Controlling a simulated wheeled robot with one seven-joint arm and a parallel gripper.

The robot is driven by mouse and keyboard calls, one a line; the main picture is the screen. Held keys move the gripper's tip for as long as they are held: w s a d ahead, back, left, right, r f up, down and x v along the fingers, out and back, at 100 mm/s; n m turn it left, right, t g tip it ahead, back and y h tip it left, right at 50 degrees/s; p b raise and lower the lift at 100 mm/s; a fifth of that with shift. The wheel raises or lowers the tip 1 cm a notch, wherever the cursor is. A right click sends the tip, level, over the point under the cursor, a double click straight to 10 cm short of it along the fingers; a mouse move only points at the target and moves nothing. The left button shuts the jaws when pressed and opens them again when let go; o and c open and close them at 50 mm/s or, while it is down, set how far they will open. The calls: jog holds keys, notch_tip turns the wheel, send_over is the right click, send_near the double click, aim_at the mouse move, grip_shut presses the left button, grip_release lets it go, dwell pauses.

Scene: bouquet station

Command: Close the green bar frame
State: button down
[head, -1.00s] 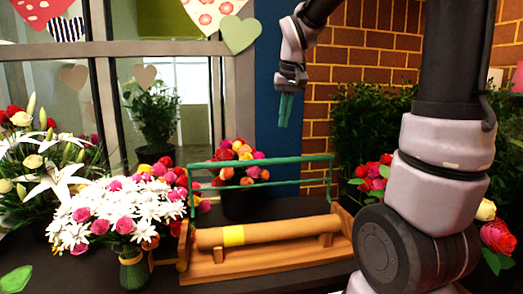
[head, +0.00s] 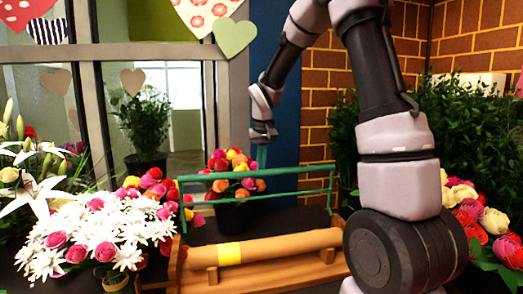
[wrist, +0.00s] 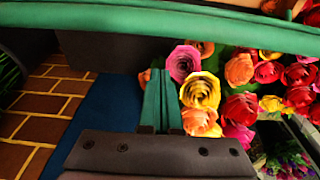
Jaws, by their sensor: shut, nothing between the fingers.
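The green bar frame (head: 300,169) stands raised above a wooden stand (head: 290,272), its two long bars running left to right. A tan wrapped roll (head: 275,247) with a yellow band (head: 229,253) lies on the stand under the frame. My gripper (head: 262,160), with teal fingers, points down by the middle of the upper bar, and its tips overlap the bar's line in the head view. In the wrist view the fingers (wrist: 157,78) are together and empty. A green bar (wrist: 150,18) crosses the top there, with a gap between it and the fingertips.
A pot of mixed roses (head: 233,180) stands behind the frame. White daisies and pink roses (head: 95,235) fill the left side. Bushy greenery (head: 465,125) and roses (head: 485,215) are at right. A brick wall (head: 322,90) and blue panel (head: 287,110) are behind.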

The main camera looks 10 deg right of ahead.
jog(key=s, duration=0.2)
jog(key=s+r, duration=0.1)
jog(key=s, duration=0.1)
dwell(0.4)
